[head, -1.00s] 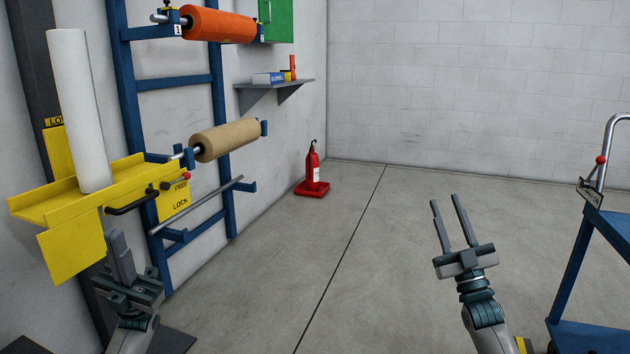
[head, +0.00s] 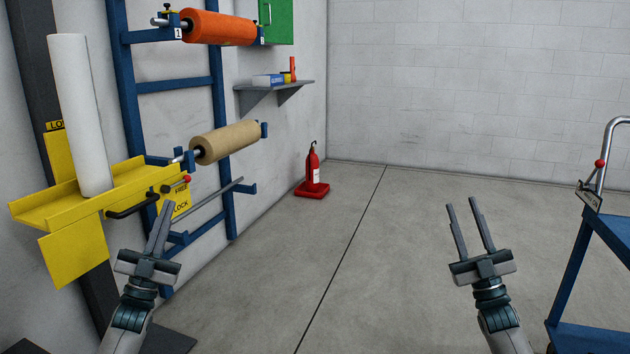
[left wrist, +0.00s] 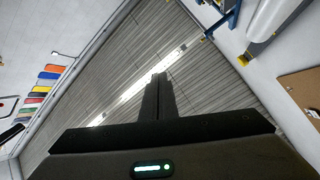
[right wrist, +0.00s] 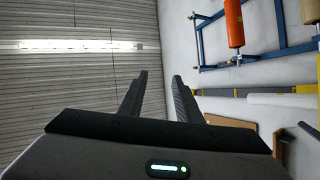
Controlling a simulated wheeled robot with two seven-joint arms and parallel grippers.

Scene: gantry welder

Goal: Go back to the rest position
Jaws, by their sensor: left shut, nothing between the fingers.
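My left gripper (head: 160,230) is raised in the lower left of the head view, fingers pointing up, in front of the blue rack's lower part. Its fingers are together and empty; they also show together in the left wrist view (left wrist: 158,95). My right gripper (head: 463,215) is raised at the lower right of the head view, fingers pointing up and apart. Nothing is between them; the gap also shows in the right wrist view (right wrist: 160,90). Neither gripper appears to touch anything.
A yellow cradle (head: 75,250) with a white roll (head: 78,115) stands at the left. The blue rack (head: 128,90) holds an orange roll (head: 217,27) and a tan roll (head: 226,142). A fire extinguisher (head: 313,170) stands by the wall. A blue cart (head: 570,270) is at the right. The middle floor is clear.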

